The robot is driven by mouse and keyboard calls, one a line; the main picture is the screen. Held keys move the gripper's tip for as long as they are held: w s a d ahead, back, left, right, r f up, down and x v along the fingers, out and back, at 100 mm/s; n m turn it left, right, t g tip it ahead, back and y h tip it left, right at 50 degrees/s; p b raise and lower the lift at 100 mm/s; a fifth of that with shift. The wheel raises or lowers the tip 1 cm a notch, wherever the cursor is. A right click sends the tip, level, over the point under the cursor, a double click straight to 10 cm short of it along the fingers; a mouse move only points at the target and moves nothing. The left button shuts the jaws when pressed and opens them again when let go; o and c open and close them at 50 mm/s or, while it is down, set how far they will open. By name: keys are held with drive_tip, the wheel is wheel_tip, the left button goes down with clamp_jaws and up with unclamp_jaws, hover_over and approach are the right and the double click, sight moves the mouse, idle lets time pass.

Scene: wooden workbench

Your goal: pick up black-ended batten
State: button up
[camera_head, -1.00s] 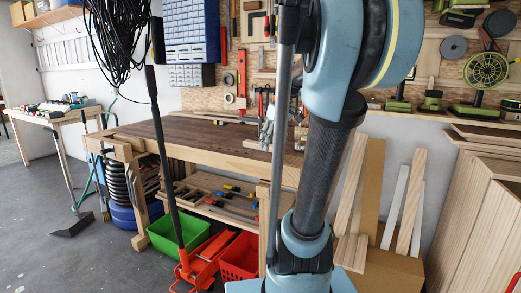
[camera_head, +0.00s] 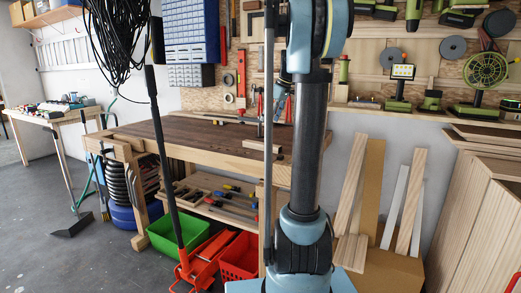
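A short pale wooden batten (camera_head: 258,146) lies on the front right part of the workbench top (camera_head: 180,134). A dark end on it is too small to make out. Another thin strip of wood (camera_head: 222,117) lies along the back of the bench. My arm stands upright in front of the bench's right end and covers that part. What seems to be my gripper (camera_head: 281,100) shows only as a small piece left of the arm, above the bench. Its fingers are too hidden to tell whether they are open or hold anything.
Boards (camera_head: 405,205) lean on the wall at right. The middle of the bench top is mostly clear.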

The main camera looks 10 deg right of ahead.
hover_over(262, 143)
drive_tip(key=s+d, duration=0.1)
drive_tip(key=s, duration=0.1)
wheel_tip(262, 143, down, 8)
drive_tip(key=shift+w+r, duration=0.1)
drive_tip(key=shift+w, duration=0.05)
drive_tip(key=shift+d+x, duration=0.2)
drive_tip(key=shift+x, duration=1.15)
drive_tip(key=shift+d+x, duration=0.15)
drive_tip(key=shift+x, duration=1.15)
drive_tip(key=c, duration=1.2)
